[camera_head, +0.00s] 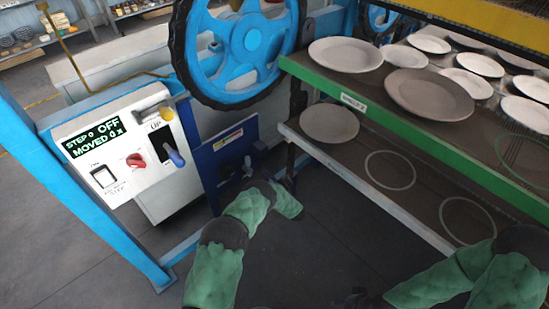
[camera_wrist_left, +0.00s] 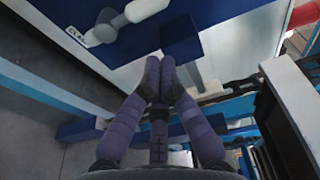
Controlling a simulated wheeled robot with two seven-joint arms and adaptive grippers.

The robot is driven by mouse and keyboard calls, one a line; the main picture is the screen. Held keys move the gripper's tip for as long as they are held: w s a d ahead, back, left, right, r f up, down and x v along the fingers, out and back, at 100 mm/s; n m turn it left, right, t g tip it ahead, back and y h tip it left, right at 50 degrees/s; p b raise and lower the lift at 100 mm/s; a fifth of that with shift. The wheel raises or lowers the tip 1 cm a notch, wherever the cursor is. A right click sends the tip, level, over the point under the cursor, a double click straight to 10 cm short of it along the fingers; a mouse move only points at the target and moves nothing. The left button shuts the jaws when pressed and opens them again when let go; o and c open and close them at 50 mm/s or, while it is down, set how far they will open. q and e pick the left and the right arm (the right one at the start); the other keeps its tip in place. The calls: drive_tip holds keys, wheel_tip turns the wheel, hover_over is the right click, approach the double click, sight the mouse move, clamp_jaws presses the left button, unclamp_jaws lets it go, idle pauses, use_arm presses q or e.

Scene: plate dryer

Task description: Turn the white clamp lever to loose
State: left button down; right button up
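The clamp lever (camera_wrist_left: 140,10) is a white rod with a rounded end at the top of the left wrist view. It sits on a blue panel beside a white label (camera_wrist_left: 84,34) reading in part "CLA". My left gripper (camera_wrist_left: 158,60) is below and right of the lever, apart from it in the picture. Its two purple fingers come together at the tips, with nothing visible between them. In the head view my left gripper (camera_head: 247,165) is small and dark in front of the blue panel (camera_head: 225,150); the lever cannot be made out there. Of my right arm only green links show clearly.
A white control box (camera_head: 120,150) with a display and a red knob stands left of the panel. A blue handwheel (camera_head: 243,40) is above. The green-edged rack shelf (camera_head: 400,118) with plates is at the right. Dark floor is open at the lower left.

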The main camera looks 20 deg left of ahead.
sight(247, 165)
use_arm(q)
drive_tip(key=shift+b+x, duration=1.95)
drive_tip(key=shift+x, duration=3)
drive_tip(key=shift+s+r, duration=0.1)
drive_tip(key=shift+r, duration=0.1)
